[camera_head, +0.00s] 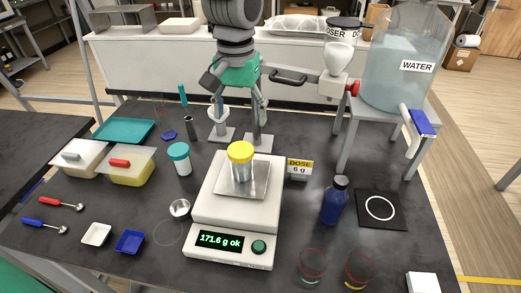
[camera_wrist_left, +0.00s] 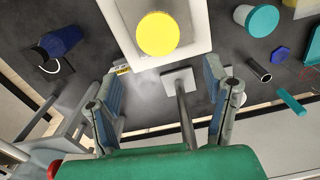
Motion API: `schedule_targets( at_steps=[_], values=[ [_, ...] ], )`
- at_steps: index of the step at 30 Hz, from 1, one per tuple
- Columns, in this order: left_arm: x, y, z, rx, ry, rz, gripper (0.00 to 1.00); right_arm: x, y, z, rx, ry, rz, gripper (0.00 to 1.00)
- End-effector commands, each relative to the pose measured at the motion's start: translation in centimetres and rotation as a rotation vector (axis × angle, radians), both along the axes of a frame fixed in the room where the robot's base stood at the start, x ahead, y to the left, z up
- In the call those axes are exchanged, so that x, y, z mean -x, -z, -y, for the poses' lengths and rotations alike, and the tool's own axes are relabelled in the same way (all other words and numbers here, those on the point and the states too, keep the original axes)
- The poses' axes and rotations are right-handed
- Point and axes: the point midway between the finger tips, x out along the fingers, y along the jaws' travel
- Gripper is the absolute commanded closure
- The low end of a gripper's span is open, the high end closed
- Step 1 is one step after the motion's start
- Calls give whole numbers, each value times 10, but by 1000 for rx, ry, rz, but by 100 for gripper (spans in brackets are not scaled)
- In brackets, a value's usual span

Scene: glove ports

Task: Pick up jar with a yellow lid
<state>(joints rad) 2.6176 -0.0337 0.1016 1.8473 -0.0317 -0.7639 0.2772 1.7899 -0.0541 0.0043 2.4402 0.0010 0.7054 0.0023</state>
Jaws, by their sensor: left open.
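The jar with a yellow lid (camera_head: 241,165) stands upright on the steel pan (camera_head: 258,184) of a white scale (camera_head: 207,207). The scale's display reads 171.6 g ok. My left gripper (camera_head: 239,108), with a green palm, is open and empty behind the jar, apart from it. In the left wrist view the round yellow lid (camera_wrist_left: 158,34) lies beyond the two spread fingers (camera_wrist_left: 163,76), and the lid hides most of the jar body. My right gripper is not in view.
A blue bottle (camera_head: 334,203) stands right of the scale, near a DOSE 6 g sign (camera_head: 299,168). A teal-lidded jar (camera_head: 180,158) stands to the left. Metal posts on flat bases (camera_head: 260,143) stand behind the scale. A water tank (camera_head: 398,75) is at back right.

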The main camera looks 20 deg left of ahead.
Motion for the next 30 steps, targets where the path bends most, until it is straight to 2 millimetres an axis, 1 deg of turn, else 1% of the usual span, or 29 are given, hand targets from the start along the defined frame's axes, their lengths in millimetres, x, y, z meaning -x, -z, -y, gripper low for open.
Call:
schedule_targets(
  at_steps=[2, 9, 12, 19, 24, 27, 30],
  values=[
    [2, 10, 0, 0, 0, -6, 31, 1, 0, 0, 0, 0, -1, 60],
    [1, 60, 0, -1, -1, -9, 31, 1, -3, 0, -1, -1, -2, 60],
    [-1, 75, 1, -1, -1, -7, 31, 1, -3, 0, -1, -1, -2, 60],
    [1, 90, 2, -1, 0, -5, 31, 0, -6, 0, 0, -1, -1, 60],
    [3, 115, 7, -1, 2, -7, 31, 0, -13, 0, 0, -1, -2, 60],
    [2, 128, 6, -1, 0, -6, 31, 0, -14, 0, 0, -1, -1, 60],
    [2, 135, 6, 0, 0, -4, 31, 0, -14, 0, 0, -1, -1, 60]
  ],
)
